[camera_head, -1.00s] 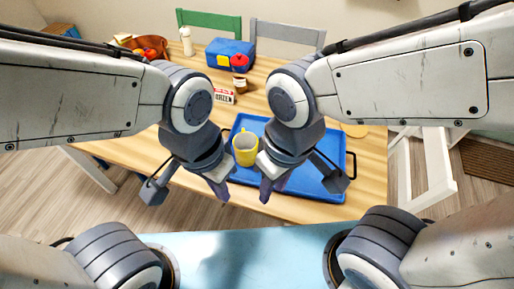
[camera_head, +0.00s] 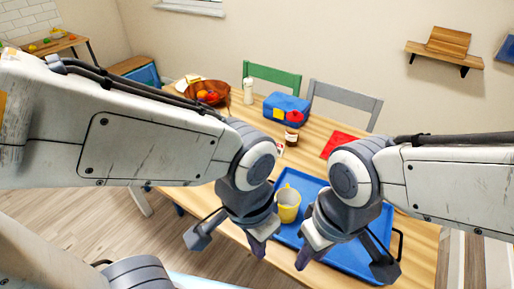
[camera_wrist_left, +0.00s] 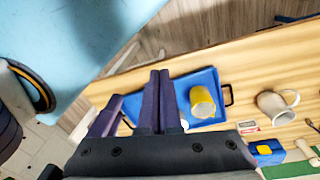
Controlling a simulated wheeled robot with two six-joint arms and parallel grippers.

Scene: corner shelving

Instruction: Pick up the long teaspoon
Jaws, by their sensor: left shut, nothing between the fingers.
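I cannot make out a long teaspoon in either view. My left gripper (camera_head: 258,248) is shut and empty, above the near edge of the table. Its purple fingers (camera_wrist_left: 160,100) are together in the left wrist view. My right gripper (camera_head: 303,260) hangs beside it over the front of the blue tray; its jaw opening is not clear. A yellow mug (camera_head: 288,213) stands upright on the tray, between and beyond the grippers. It also shows in the left wrist view (camera_wrist_left: 203,102). My arms hide part of the table.
The blue tray (camera_head: 345,258) lies on the wooden table. A pale mug (camera_wrist_left: 272,106) shows in the left wrist view. Chairs stand behind.

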